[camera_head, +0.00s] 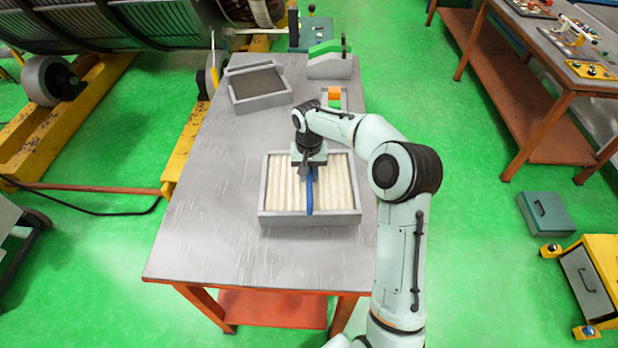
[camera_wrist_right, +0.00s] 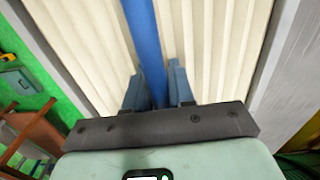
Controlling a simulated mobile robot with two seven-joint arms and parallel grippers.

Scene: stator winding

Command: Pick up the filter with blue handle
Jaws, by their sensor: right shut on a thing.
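The filter (camera_head: 336,192) is a grey-framed tray with cream pleats and a blue handle (camera_head: 310,197) running across its middle. It lies on the metal table, and I cannot tell whether it is slightly lifted. My right gripper (camera_head: 307,174) is over the filter's middle, near the far end of the handle's visible part. In the right wrist view, the two fingers (camera_wrist_right: 159,85) stand on either side of the blue handle (camera_wrist_right: 145,45), shut on it, with the cream pleats (camera_wrist_right: 215,45) beneath. The far part of the handle is hidden under my wrist. My left gripper is not in view.
The grey table (camera_head: 190,235) has free room at the front and left of the filter. A dark-panelled grey tray (camera_head: 258,104) sits at its far left. A second workbench (camera_head: 530,60) stands at right.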

